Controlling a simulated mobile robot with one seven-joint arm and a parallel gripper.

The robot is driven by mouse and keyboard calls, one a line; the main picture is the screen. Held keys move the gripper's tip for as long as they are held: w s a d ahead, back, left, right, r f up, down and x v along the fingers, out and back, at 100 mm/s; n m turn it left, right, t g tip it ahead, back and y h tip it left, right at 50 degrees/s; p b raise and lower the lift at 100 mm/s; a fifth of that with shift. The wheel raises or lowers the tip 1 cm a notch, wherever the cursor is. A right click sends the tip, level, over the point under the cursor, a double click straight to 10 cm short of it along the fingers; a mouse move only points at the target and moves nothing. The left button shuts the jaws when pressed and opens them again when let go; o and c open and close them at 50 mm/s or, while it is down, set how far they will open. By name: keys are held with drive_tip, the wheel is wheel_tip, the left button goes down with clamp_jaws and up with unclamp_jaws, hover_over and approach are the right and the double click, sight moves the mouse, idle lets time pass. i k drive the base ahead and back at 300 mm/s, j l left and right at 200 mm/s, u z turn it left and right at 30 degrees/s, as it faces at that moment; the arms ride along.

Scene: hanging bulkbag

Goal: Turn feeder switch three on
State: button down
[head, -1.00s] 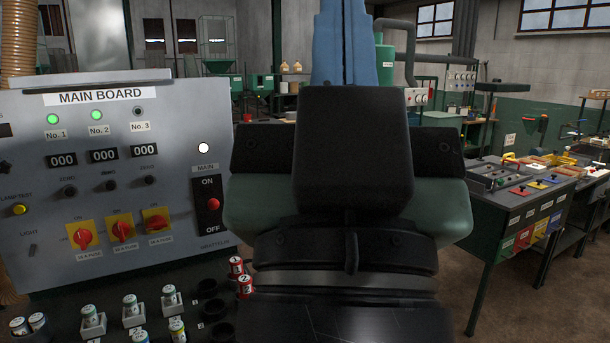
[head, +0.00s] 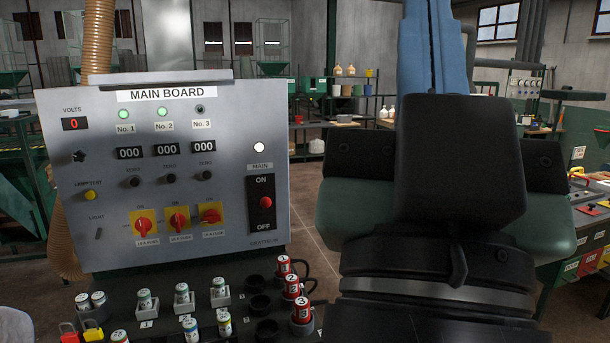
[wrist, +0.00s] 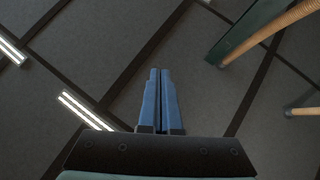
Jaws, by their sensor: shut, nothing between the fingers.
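The main board (head: 165,185) stands on the left in the head view. Three red rotary switches on yellow plates sit low on it. Switch three (head: 211,216), the rightmost, has its red handle lying roughly sideways. Switch one (head: 143,225) and switch two (head: 177,221) have theirs roughly upright. The No. 3 lamp (head: 200,109) is dark; the No. 1 lamp (head: 124,114) and No. 2 lamp (head: 162,112) are green. My gripper has blue fingers, pointing up to the right of the board, apart from it. They are shut and empty in the wrist view (wrist: 160,72).
Numbered red cylinders (head: 302,310) and other fuse-like cylinders (head: 182,294) stand on the ledge below the board. A ribbed hose (head: 98,40) rises behind it. A worktable (head: 585,215) is at the right. The wrist view shows the ceiling with strip lights (wrist: 85,110).

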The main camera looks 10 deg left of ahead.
sight(211, 216)
drive_tip(key=i+j+u, duration=0.2)
drive_tip(key=i+j, duration=0.5)
drive_tip(key=i+j+u, duration=0.25)
drive_tip(key=i+j, duration=0.45)
